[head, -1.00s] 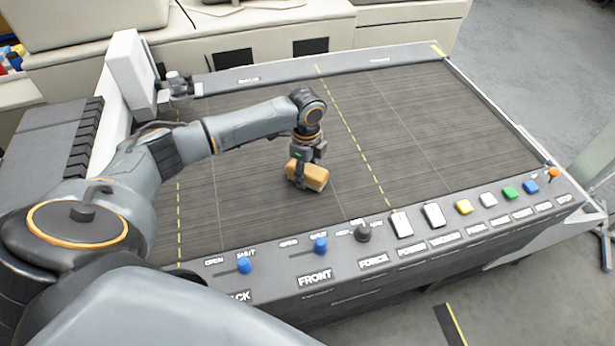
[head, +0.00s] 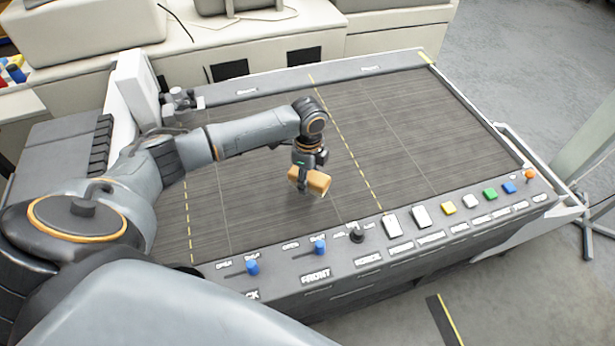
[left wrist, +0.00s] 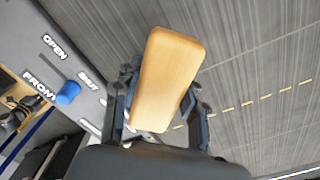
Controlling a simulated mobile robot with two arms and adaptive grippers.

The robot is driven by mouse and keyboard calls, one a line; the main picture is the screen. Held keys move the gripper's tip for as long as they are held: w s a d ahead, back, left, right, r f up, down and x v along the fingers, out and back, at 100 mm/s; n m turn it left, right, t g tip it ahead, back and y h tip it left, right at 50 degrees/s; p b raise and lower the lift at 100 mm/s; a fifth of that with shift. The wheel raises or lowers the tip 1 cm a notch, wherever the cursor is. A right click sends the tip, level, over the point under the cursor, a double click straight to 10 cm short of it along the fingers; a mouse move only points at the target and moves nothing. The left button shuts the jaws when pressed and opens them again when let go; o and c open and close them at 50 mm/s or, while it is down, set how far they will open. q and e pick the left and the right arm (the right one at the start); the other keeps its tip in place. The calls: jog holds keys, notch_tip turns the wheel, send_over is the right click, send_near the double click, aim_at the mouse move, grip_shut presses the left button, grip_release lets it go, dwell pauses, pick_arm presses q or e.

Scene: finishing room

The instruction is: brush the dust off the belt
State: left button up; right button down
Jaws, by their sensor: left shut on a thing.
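My left gripper (head: 308,178) is shut on a wooden brush (head: 318,183), a tan block with rounded edges. The brush also shows in the left wrist view (left wrist: 168,75), between the two fingers. It is over the dark grey belt (head: 420,120), left of the dashed yellow line. The brush's underside is hidden, so I cannot tell whether it touches the belt. The belt has fine streaks along it; I cannot tell dust from its texture. My right gripper is not in view.
A control panel (head: 335,265) runs along the belt's near edge, with blue sliders (head: 319,246), a black knob (head: 356,235) and coloured buttons (head: 449,208). A pale upright housing (head: 136,85) stands at the belt's left end. Much of the belt to the right is clear.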

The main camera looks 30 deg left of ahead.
pick_arm(q)
jog(key=shift+w+r, duration=0.1)
jog(key=shift+r, duration=1.2)
jog(key=shift+d, duration=0.1)
